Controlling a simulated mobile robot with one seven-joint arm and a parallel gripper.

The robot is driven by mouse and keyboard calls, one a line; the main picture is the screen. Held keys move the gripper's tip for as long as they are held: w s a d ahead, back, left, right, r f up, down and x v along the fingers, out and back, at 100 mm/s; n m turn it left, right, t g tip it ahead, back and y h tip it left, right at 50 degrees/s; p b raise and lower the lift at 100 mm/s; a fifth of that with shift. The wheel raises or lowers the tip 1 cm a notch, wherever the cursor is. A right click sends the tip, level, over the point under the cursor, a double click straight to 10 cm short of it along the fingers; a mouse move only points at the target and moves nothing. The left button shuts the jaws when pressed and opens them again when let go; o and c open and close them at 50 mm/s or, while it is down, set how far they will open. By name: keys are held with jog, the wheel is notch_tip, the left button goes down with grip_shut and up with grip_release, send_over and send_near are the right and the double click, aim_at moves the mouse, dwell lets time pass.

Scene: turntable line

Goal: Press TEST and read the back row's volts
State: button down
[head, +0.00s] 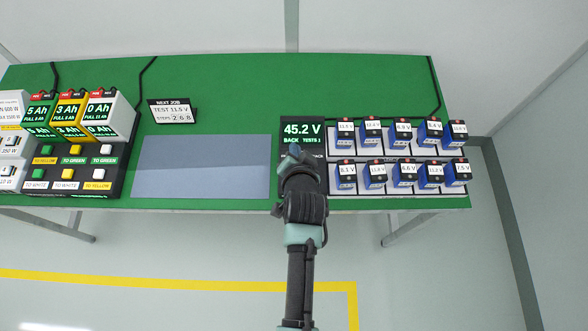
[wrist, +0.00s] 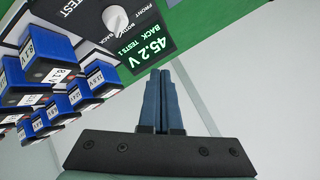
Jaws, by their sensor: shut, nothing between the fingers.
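The tester's display (head: 302,130) reads 45.2 V, BACK, TESTS 1; the same reading shows in the wrist view (wrist: 145,48). In the wrist view the tester's white selector knob (wrist: 115,19) sits among labels including FRONT and BACK, and the word TEST is printed at the upper left. The TEST button itself is not clearly seen. My gripper (head: 295,154) is over the tester's lower part in the head view and hides it. In the wrist view my gripper (wrist: 167,74) is shut and empty, its fingertips just below the display in the picture. The back row of blue batteries (head: 371,132) stands right of the tester.
A front row of blue batteries (head: 403,173) stands before the back row. A grey mat (head: 205,168) lies bare left of the tester. A NEXT JOB card (head: 172,111) reads TEST 11.5 V. Buttons and battery packs (head: 70,115) fill the green table's (head: 235,75) left.

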jog(key=shift+m+g, duration=0.3)
jog(key=shift+g, duration=0.4)
jog(key=s+p, duration=0.4)
jog(key=shift+a+r, duration=0.1)
jog(key=shift+a, duration=0.15)
notch_tip(320, 180, down, 9)
jog(key=b, duration=0.8)
jog(key=shift+r, duration=0.1)
dwell(1.1)
jog(key=shift+f, duration=0.4)
